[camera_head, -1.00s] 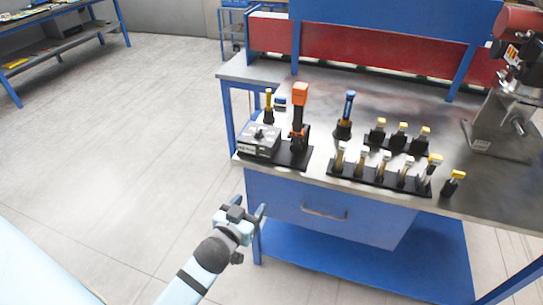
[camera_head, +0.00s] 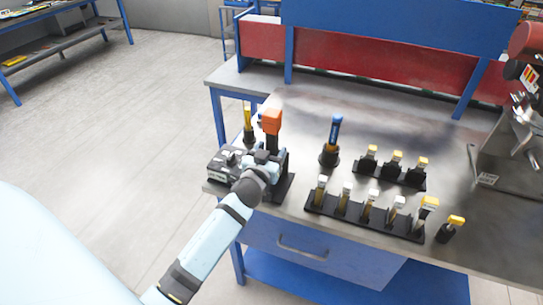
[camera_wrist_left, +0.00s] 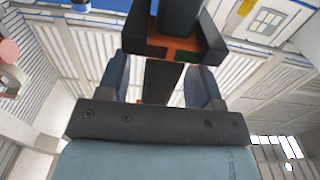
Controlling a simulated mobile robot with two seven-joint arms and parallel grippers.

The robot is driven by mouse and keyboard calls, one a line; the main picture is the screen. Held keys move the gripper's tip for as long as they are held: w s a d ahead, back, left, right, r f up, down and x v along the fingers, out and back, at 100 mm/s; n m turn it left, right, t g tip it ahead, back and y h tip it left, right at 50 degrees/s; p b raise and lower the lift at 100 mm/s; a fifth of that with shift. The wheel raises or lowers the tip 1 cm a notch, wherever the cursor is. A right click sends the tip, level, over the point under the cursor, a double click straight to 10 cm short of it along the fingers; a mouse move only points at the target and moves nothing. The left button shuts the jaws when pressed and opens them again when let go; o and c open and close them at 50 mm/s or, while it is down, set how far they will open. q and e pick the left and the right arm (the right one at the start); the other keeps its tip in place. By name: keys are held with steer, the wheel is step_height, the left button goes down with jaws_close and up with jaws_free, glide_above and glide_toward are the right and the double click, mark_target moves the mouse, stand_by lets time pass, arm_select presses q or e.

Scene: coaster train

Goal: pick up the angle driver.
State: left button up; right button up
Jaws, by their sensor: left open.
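The angle driver (camera_head: 271,122), which I take to be the upright tool with the orange top and black body, stands in a black holder at the left end of the metal workbench. My left gripper (camera_head: 258,158) is in front of its lower part and hides some of it. In the left wrist view, a black and orange part of the tool (camera_wrist_left: 175,45) is close ahead of my left gripper (camera_wrist_left: 159,82). The two blue fingers are apart, with a dark upright shape between or behind them. I cannot tell whether they touch it. My right gripper is not in view.
A grey box (camera_head: 222,163) sits left of the tool, with a yellow-handled driver (camera_head: 248,120) behind it. A blue-handled driver (camera_head: 334,135) stands to the right. Racks of yellow-topped bits (camera_head: 369,208) and a metal fixture (camera_head: 505,160) are farther right on the workbench (camera_head: 420,125).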

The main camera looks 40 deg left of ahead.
arm_select(q)
steer(key=shift+x, duration=0.75)
steer(key=shift+w, duration=0.35)
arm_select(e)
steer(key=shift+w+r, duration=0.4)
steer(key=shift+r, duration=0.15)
arm_select(q)
jaws_close()
steer(key=shift+r, duration=0.1)
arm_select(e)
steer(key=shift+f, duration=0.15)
arm_select(q)
steer(key=shift+r, duration=1.85)
steer(key=b, duration=0.3)
glide_toward(274, 136)
steer(key=s+f, duration=0.3)
steer(key=s, duration=0.1)
steer(key=shift+s+a+f, duration=0.2)
steer(key=shift+a+f, duration=0.05)
steer(key=shift+f, duration=0.1)
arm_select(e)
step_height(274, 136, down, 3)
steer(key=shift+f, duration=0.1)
